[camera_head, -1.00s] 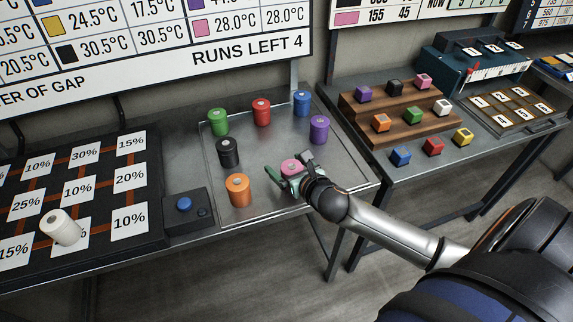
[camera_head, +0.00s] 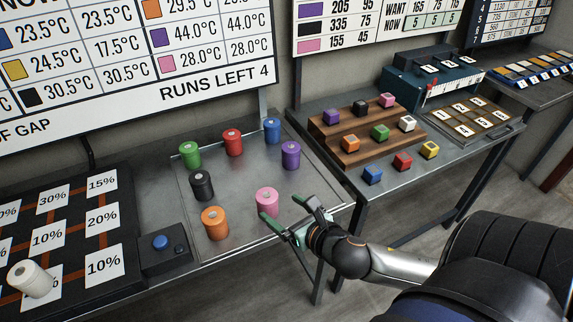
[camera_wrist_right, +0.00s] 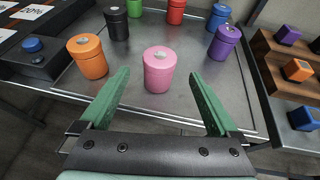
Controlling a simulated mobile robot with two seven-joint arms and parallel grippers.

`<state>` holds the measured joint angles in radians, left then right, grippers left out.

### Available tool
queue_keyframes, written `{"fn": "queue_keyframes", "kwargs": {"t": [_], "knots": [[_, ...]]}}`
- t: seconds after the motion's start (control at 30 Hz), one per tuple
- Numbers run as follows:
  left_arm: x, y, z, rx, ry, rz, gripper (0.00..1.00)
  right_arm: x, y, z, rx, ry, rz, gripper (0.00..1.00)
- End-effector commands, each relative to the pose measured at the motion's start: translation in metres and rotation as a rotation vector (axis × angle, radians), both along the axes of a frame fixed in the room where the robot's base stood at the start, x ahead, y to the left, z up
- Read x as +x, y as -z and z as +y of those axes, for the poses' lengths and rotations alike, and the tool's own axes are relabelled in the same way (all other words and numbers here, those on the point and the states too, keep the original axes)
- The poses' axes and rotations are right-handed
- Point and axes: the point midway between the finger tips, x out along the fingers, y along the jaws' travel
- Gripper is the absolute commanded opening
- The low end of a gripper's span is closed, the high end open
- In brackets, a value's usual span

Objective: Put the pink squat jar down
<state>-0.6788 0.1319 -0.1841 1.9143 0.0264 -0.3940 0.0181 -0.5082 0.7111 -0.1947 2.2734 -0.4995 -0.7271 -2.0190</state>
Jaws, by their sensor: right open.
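The pink squat jar (camera_head: 267,202) stands upright on the metal tray (camera_head: 238,243), near its front right part. In the right wrist view the pink jar (camera_wrist_right: 159,69) stands ahead of my right gripper, centred between the fingers but beyond their tips. My right gripper (camera_head: 286,208) is open and empty, with green fingers, just to the right of the jar in the head view. Its fingers also frame the lower part of the right wrist view (camera_wrist_right: 160,84). My left gripper is not in view.
On the tray also stand orange (camera_head: 215,223), black (camera_head: 202,186), green (camera_head: 190,155), red (camera_head: 232,142), blue (camera_head: 272,131) and purple (camera_head: 291,155) jars. A white jar (camera_head: 31,279) is on the percent board. A blue-button box (camera_head: 163,246) sits left of the tray.

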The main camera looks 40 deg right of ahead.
Motion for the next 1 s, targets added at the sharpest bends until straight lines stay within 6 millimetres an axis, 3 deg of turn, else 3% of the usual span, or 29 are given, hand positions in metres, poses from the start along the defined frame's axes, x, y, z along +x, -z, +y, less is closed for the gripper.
{"fn": "queue_keyframes", "kwargs": {"t": [0.17,0.27,0.47,0.7,0.9,1.0], "knots": [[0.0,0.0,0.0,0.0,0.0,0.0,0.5,-0.008,0.0,0.001,0.028,0.01,0.006,0.96],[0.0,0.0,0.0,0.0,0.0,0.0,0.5,-0.013,0.013,0.004,0.163,0.061,0.027,0.96],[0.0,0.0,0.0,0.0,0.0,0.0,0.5,-0.035,0.069,0.023,0.77,0.339,0.118,0.96],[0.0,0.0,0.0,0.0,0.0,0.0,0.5,-0.069,0.133,0.063,1.604,0.837,0.209,0.96],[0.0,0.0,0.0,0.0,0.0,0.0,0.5,-0.095,0.169,0.1,2.192,1.29,0.227,0.96],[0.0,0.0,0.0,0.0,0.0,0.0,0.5,-0.104,0.179,0.113,2.385,1.463,0.22,0.96]]}}
